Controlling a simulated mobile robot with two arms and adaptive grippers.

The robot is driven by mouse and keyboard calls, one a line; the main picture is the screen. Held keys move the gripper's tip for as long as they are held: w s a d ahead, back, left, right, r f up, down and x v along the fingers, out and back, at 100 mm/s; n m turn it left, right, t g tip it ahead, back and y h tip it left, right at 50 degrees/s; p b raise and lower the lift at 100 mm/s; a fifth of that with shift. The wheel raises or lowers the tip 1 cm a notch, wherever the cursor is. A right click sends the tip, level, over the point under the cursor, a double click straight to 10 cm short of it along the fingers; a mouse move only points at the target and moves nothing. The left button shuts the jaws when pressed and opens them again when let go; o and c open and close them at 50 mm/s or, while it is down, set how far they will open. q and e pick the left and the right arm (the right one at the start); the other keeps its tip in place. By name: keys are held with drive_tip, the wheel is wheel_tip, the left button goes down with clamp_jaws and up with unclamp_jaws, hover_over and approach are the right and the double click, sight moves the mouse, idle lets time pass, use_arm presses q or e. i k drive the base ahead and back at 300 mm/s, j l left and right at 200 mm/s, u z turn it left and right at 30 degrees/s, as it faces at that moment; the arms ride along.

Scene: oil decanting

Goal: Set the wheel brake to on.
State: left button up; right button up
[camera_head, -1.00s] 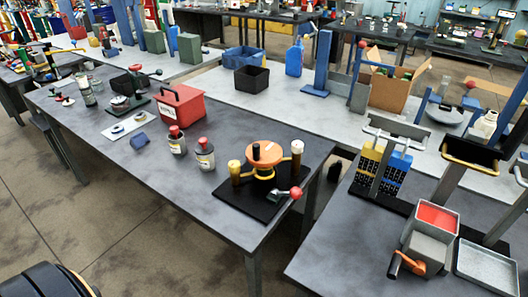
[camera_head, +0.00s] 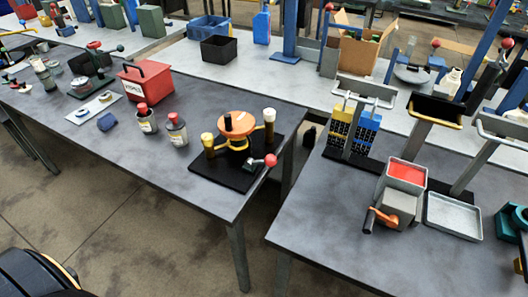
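An orange wheel (camera_head: 236,124) lies flat on a yellow hub over a black base plate (camera_head: 222,176), near the right end of the dark table. A dark knob stands up from the wheel. A post with a yellow cap (camera_head: 208,142) stands left of it, and a pale-topped post (camera_head: 269,118) stands to its right. A short grey lever with a red ball (camera_head: 270,160) sits at the plate's front right corner, its ball toward the right. Its brake setting cannot be read from here. Neither gripper is in view.
Two red-capped bottles (camera_head: 177,129) and a red box (camera_head: 145,82) stand left of the wheel. A grey hopper with an orange crank (camera_head: 384,214) stands on the right table. The dark table's front is clear. A gap separates the two tables.

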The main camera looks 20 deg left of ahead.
sight(271, 160)
drive_tip(key=k+l, duration=0.1)
drive_tip(key=l, duration=0.3)
drive_tip(key=k+l, duration=0.1)
drive_tip(key=l, duration=0.35)
drive_tip(key=k+l, duration=0.15)
drive_tip(key=l, duration=0.25)
